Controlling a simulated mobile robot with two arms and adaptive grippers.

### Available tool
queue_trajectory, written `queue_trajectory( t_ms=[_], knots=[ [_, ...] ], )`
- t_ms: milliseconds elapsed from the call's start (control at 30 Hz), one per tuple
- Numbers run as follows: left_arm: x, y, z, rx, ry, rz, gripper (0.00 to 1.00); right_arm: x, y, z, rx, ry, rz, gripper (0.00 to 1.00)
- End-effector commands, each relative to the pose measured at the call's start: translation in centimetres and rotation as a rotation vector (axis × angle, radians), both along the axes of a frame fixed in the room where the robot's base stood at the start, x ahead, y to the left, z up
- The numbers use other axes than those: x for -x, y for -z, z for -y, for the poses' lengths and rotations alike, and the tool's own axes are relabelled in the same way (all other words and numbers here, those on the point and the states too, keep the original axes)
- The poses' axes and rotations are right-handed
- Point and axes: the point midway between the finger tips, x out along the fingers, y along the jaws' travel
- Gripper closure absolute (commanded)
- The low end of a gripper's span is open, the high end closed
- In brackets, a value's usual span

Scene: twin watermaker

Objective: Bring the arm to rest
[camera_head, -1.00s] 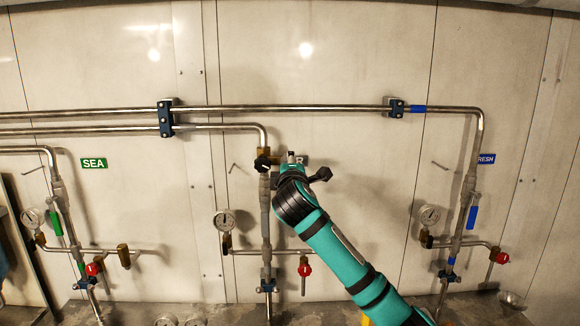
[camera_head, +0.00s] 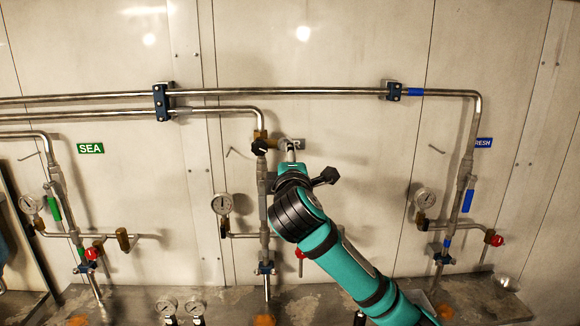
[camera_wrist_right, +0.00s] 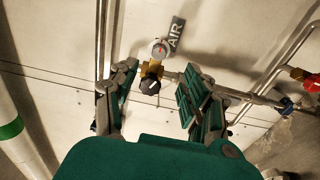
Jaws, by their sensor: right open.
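My right arm (camera_head: 345,265), teal and black, reaches up from the lower right toward the wall in the head view. Its gripper is hidden behind the wrist there. In the right wrist view my right gripper (camera_wrist_right: 158,90) is open, its two fingers apart. Between them, farther off, shows a brass valve (camera_wrist_right: 152,70) with a black knob (camera_wrist_right: 149,86), beside a grey AIR label (camera_wrist_right: 175,31). No gap can be measured, but nothing is held. The same black knob (camera_head: 260,147) shows in the head view, left of my wrist. My left gripper is not in view.
Steel pipes (camera_head: 320,91) run along the pale wall (camera_head: 330,45). Pressure gauges (camera_head: 221,204) and red-handled valves (camera_head: 497,240) stick out on both sides of my arm. A green SEA label (camera_head: 90,148) is at left. Two more gauges (camera_head: 166,306) stand low in front.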

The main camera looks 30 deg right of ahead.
Motion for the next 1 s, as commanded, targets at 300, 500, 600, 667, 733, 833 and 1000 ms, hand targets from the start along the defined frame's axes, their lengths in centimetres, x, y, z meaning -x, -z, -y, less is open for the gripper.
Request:
queue_trajectory(
  t_ms=[300, 500, 600, 667, 733, 833, 1000],
  knots=[
    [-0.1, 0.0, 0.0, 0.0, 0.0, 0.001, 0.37, 1.9, 0.0, -1.2, 0.0, 0.0, 0.0, 0.52],
    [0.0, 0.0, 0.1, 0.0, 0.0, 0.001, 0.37, 1.9, 0.0, -1.2, -0.001, 0.0, -0.001, 0.52],
    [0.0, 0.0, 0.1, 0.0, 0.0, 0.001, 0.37, 1.9, 0.0, -1.2, -0.001, 0.0, -0.001, 0.52],
    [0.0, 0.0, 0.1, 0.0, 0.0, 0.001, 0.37, 1.9, 0.0, -1.2, -0.001, 0.0, -0.001, 0.52],
    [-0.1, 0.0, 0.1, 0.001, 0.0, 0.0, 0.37, 1.9, 0.0, -1.2, -0.001, 0.0, -0.001, 0.52],
    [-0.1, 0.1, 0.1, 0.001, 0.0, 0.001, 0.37, 1.5, 0.9, -1.1, -0.009, -0.002, -0.012, 0.52],
    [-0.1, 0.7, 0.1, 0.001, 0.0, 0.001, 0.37, -1.7, 7.9, -1.0, -0.085, -0.026, -0.098, 0.52]
  ],
)
